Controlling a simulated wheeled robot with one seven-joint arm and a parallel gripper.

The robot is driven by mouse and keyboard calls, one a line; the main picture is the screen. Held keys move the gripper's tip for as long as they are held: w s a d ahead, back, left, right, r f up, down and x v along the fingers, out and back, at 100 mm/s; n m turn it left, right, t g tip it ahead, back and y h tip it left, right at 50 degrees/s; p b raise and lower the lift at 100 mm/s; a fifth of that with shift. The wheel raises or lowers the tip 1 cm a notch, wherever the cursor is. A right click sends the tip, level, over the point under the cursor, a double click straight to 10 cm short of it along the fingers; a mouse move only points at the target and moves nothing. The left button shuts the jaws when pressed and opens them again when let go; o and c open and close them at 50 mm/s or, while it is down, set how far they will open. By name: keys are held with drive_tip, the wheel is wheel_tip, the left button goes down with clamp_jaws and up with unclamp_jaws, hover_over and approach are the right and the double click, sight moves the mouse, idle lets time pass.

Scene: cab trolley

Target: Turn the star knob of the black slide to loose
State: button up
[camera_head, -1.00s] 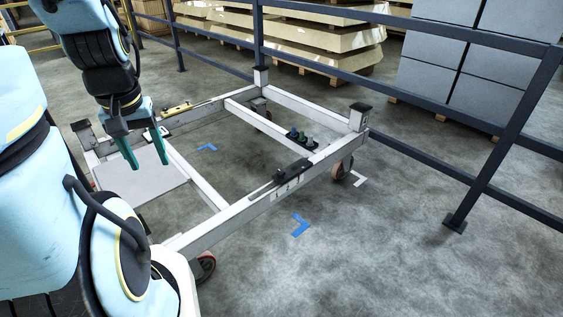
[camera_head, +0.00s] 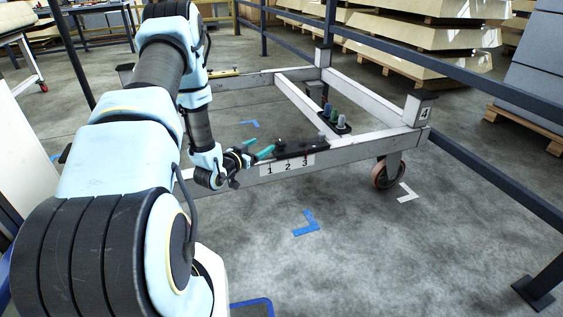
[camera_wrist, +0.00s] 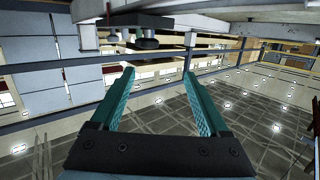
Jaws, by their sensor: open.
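The black slide (camera_head: 303,148) lies along the top of the trolley's near white rail, above a plate marked 1, 2, 3 (camera_head: 287,166). A small dark knob (camera_head: 281,142) stands up near its left end; its star shape and turn position are too small to tell. My gripper (camera_head: 262,149) is open, its teal fingers pointing right toward the knob, close to the slide's left end. In the wrist view, which looks upside down, the black slide (camera_wrist: 138,21) hangs at the top with dark round parts below it. Nothing is between the spread fingers (camera_wrist: 158,72).
The white trolley frame (camera_head: 365,147) has a corner post marked 4 (camera_head: 419,108) and a caster (camera_head: 386,174). A black holder (camera_head: 336,128) with coloured pegs sits behind the slide. A yellow-topped part (camera_head: 223,73) lies on the far rail. Dark railings (camera_head: 500,88) stand behind.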

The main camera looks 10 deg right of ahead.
sight(278, 146)
drive_tip(key=shift+h, duration=0.9)
drive_tip(key=w+d+f+b, duration=0.1)
drive_tip(key=w+d, duration=0.1)
drive_tip(key=d, duration=0.1)
drive_tip(key=w+d+f+b, duration=0.1)
drive_tip(key=w+d, duration=0.1)
drive_tip(key=d, duration=0.1)
drive_tip(key=w+d+f, duration=0.1)
drive_tip(key=d, duration=0.1)
drive_tip(key=shift+w+d+f+b, duration=0.25)
drive_tip(key=shift+w+d+b, duration=0.15)
drive_tip(key=shift+c, duration=0.2)
clamp_jaws()
